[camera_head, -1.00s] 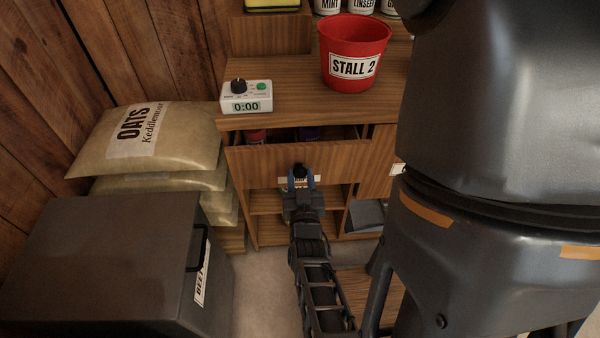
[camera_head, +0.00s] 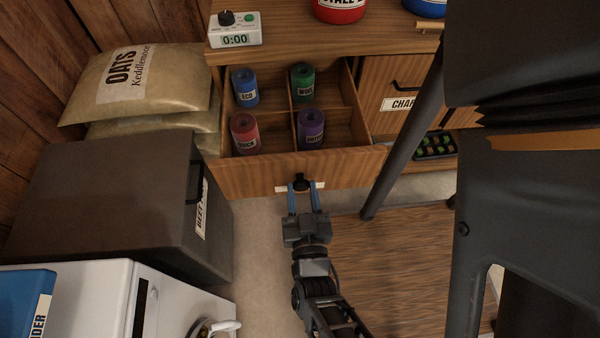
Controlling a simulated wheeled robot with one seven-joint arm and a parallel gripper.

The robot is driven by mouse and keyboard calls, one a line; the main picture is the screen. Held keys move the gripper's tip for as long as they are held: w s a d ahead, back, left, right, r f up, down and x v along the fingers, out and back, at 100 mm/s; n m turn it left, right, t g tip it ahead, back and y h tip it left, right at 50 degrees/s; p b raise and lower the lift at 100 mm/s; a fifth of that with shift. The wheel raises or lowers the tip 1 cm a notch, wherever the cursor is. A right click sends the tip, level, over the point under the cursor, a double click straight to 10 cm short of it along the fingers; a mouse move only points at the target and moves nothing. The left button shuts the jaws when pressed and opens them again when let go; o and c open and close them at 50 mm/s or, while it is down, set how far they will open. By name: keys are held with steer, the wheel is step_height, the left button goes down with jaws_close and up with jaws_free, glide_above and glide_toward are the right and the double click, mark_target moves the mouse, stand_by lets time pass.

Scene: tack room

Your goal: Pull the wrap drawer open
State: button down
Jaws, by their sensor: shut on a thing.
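The wrap drawer (camera_head: 250,176) is a wooden drawer pulled well out of the cabinet under the counter. It is split into compartments that hold rolled wraps: a blue roll (camera_head: 245,87) and a green roll (camera_head: 303,82) at the back, a red roll (camera_head: 245,133) and a purple roll (camera_head: 311,128) at the front. My gripper (camera_head: 301,188) is at the middle of the drawer front, its blue fingers shut on the dark drawer knob (camera_head: 301,182). A white label behind the knob is mostly hidden by the fingers.
A timer (camera_head: 234,30) and a red bucket (camera_head: 340,8) stand on the counter. Feed sacks (camera_head: 137,85) and a dark bin (camera_head: 100,190) are at left, a white appliance (camera_head: 165,300) at lower left. A closed drawer (camera_head: 395,85) and a tray (camera_head: 435,146) are at right.

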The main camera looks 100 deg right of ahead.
steer(key=shift+a, duration=0.75)
steer(key=c, duration=0.7)
jaws_free()
steer(key=shift+a+b, duration=0.75)
steer(key=shift+a, duration=3.15)
steer(key=shift+w+f, duration=0.1)
